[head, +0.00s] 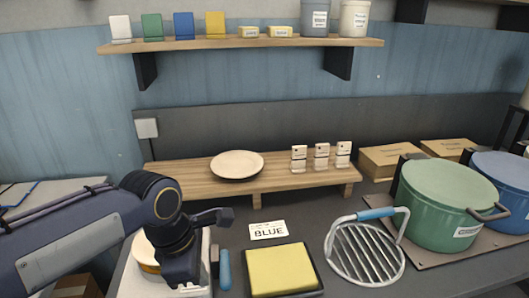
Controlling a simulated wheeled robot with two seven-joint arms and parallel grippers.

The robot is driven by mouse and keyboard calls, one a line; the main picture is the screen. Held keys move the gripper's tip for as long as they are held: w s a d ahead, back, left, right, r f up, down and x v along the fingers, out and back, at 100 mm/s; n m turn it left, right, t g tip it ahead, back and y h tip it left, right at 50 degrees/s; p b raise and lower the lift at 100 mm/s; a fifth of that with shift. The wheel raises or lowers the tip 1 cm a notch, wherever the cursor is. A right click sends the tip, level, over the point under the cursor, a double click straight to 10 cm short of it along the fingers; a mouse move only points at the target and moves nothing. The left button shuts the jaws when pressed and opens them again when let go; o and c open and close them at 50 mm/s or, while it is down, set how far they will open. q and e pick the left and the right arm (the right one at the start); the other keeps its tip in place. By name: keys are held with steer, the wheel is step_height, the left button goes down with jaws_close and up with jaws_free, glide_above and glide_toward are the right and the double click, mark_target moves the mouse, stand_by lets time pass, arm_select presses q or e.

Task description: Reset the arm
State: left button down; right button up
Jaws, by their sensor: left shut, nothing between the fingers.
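My left arm (80,235) comes in from the left, and its dark wrist bends down at the front left of the counter. My left gripper (190,284) points down, shut and empty, above a pale item with a round yellowish edge (143,265); the wrist hides much of this item. A blue handle (225,270) stands just right of the gripper, apart from it as far as I can tell. A cream plate (237,165) lies flat on the low wooden shelf (200,180), behind and away from the gripper. My right gripper is not in view.
A yellow pad in a dark tray (283,271), a "BLUE" card (268,230) and a wire rack with a blue handle (366,250) lie on the counter. A green pot (445,205) and a blue pot (505,185) stand at right. A wall shelf (240,43) hangs above.

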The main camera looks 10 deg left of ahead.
arm_select(q)
steer(key=s+a+f+m+t+h, duration=0.1)
steer(key=s+a+f+m+t, duration=0.1)
steer(key=s+m, duration=0.4)
steer(key=s+a+f+m+t, duration=0.2)
steer(key=s+m, duration=0.3)
steer(key=m, duration=0.7)
steer(key=shift+s+a+f+m+h+p, duration=0.35)
steer(key=shift+s+a+f+m+h, duration=0.1)
steer(key=shift+f, duration=0.1)
